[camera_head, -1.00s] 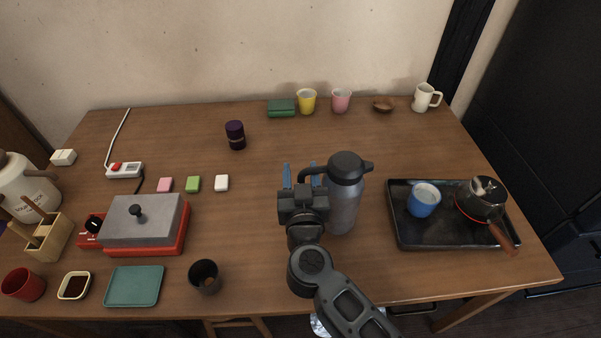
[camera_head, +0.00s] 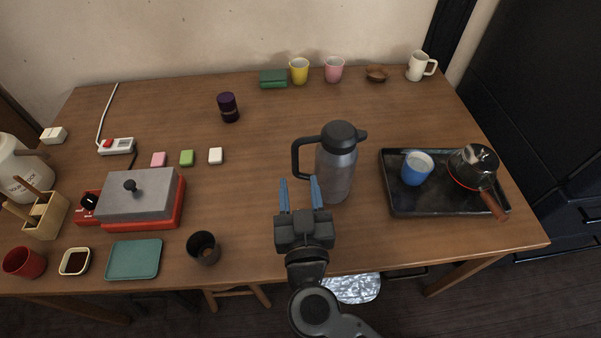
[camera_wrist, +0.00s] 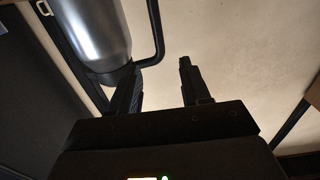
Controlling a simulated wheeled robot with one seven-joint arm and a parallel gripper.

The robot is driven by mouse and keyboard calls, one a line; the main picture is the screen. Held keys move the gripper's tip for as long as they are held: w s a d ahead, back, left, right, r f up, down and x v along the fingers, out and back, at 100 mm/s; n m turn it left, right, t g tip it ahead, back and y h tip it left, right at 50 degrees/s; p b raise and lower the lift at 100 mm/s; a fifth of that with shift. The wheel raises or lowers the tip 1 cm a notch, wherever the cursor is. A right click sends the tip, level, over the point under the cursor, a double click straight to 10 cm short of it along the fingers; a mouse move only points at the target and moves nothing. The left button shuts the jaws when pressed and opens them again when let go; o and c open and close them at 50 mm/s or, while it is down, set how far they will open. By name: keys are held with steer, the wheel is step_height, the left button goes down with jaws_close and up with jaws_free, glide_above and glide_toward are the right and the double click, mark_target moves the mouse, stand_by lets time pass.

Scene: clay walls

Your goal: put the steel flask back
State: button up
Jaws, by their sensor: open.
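The steel flask (camera_head: 336,172) stands upright on the wooden table, right of the middle, with a black lid and a black handle on its left side. My gripper (camera_head: 299,184) is open and empty in front of the flask and a little to its left, with its blue-tipped fingers apart, near the handle. In the wrist view the flask's steel body (camera_wrist: 96,32) and black handle show at upper left. There my gripper (camera_wrist: 160,80) has its fingers apart with nothing between them. The hidden flask base cannot be seen in the wrist view.
A black tray (camera_head: 443,211) with a blue cup (camera_head: 416,168) and a small pot (camera_head: 472,166) is right of the flask. A dark cup (camera_head: 203,248) stands left of my gripper. A purple jar (camera_head: 228,107) stands farther back.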

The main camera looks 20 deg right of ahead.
steer(key=shift+s+a, duration=0.1)
steer(key=shift+s, duration=0.1)
steer(key=s+d+r+n+y, duration=0.1)
steer(key=s+d+r+y, duration=0.1)
steer(key=s, duration=0.8)
steer(key=s+d+r+n+g+y, duration=0.1)
steer(key=s+d+r, duration=0.2)
steer(key=s, duration=0.7)
steer(key=s+d+r+n+g+y, duration=0.1)
steer(key=s+d+r+y, duration=0.1)
steer(key=s, duration=0.8)
steer(key=shift+s+d+r+y, duration=0.3)
steer(key=shift+d+r, duration=0.4)
steer(key=shift+r, duration=0.25)
steer(key=shift+d, duration=0.1)
steer(key=shift+c, duration=0.4)
